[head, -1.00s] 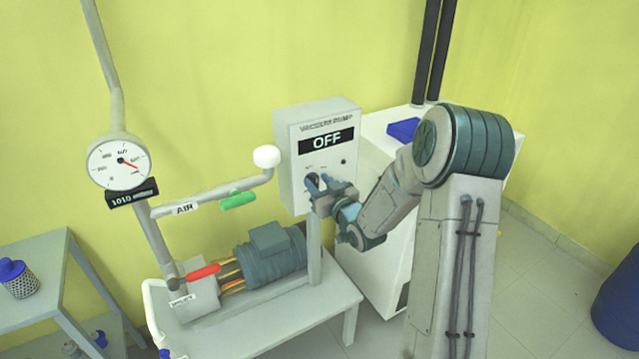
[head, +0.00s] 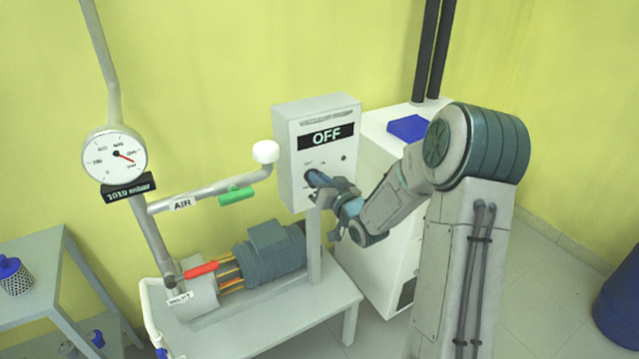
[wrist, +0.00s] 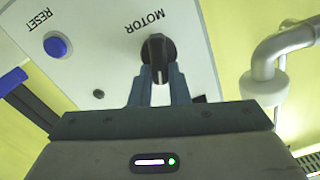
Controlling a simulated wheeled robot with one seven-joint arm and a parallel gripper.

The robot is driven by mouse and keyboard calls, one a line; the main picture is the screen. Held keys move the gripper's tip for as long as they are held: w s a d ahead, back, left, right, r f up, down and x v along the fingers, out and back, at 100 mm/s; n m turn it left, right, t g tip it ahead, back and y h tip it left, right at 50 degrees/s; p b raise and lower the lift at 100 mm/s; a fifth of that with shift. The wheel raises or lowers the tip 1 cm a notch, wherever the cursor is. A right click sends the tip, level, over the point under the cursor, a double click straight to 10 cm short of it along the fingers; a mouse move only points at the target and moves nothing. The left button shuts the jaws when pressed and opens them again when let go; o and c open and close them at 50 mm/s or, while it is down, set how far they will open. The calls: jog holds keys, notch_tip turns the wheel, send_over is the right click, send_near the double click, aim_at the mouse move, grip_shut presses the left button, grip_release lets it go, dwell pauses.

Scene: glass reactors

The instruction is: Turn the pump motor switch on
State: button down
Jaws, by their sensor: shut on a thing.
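The vacuum pump control box (head: 292,127) stands on a post above the pump, and its display (head: 326,137) reads OFF. In the wrist view, the black motor switch knob (wrist: 157,50) sits on the box's panel under the upside-down word MOTOR. My gripper (wrist: 157,80) is shut on the knob, a finger on each side of it. In the head view my gripper (head: 318,183) is at the lower part of the panel and hides most of the knob.
A blue RESET button (wrist: 57,45) is on the same panel. The pump motor (head: 272,254) sits on a bench below. A white-capped pipe (head: 266,151) with a green handle (head: 237,195) runs left of the box. A white cabinet (head: 388,240) stands behind my arm.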

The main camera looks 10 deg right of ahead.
jog(key=shift+w+d+f+m, duration=0.1)
jog(key=shift+m, duration=1.2)
jog(key=shift+s+d+f+m, duration=0.1)
jog(key=shift+d+m, duration=0.05)
jog(key=shift+m, duration=1.15)
jog(key=shift+w+d+f+m, duration=0.1)
jog(key=shift+m, duration=1.5)
jog(key=c, duration=1.4)
grip_release()
jog(key=b+v, duration=0.1)
jog(key=v, duration=1.3)
jog(key=shift+w, duration=0.1)
